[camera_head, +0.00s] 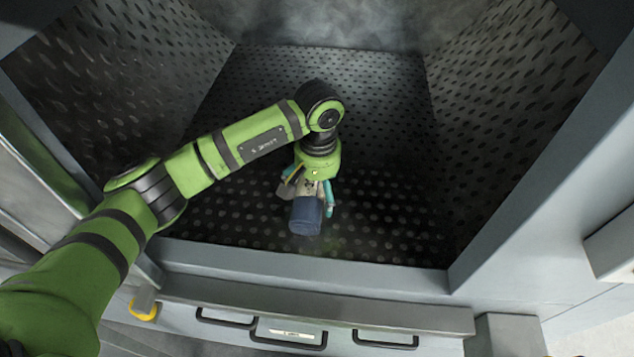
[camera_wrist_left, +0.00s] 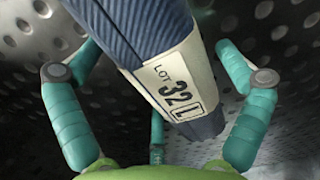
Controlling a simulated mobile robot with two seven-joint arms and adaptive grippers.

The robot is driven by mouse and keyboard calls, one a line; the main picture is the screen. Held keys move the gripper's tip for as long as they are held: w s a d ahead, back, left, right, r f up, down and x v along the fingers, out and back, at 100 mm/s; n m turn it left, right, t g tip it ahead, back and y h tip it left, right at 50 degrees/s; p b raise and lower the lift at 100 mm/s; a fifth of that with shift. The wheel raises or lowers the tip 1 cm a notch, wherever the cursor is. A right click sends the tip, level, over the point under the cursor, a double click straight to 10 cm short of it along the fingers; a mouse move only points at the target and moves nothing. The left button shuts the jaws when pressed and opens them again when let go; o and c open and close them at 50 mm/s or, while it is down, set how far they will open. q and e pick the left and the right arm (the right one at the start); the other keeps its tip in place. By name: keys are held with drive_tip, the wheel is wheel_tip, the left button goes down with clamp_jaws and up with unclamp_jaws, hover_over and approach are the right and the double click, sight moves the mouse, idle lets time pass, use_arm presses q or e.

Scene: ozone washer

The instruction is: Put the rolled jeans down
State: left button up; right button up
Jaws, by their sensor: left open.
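The rolled jeans (camera_head: 305,217) are a dark blue roll inside the washer chamber, near the front of its perforated floor. In the left wrist view the roll (camera_wrist_left: 135,35) has a pale band with a label reading "LOT 32 L". My left gripper (camera_head: 308,198) is at the roll, pointing down. Its teal fingers (camera_wrist_left: 157,125) are open, spread on both sides of the roll, with gaps visible in the wrist view. The head view does not clearly show whether the roll rests on the floor. My right gripper is in neither view.
The chamber's dark perforated walls (camera_head: 510,90) rise on both sides, with haze at the back. A grey front sill (camera_head: 330,270) and side frame (camera_head: 530,190) edge the opening. Black handles (camera_head: 385,339) are below. Bare floor (camera_head: 390,215) lies right of the roll.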

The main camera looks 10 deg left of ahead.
sight(318, 183)
use_arm(q)
drive_tip(key=shift+r, duration=0.25)
wheel_tip(318, 183, up, 11)
drive_tip(key=b, duration=0.5)
drive_tip(key=shift+d+r, duration=0.1)
drive_tip(key=shift+r, duration=0.3)
drive_tip(key=shift+f, duration=0.1)
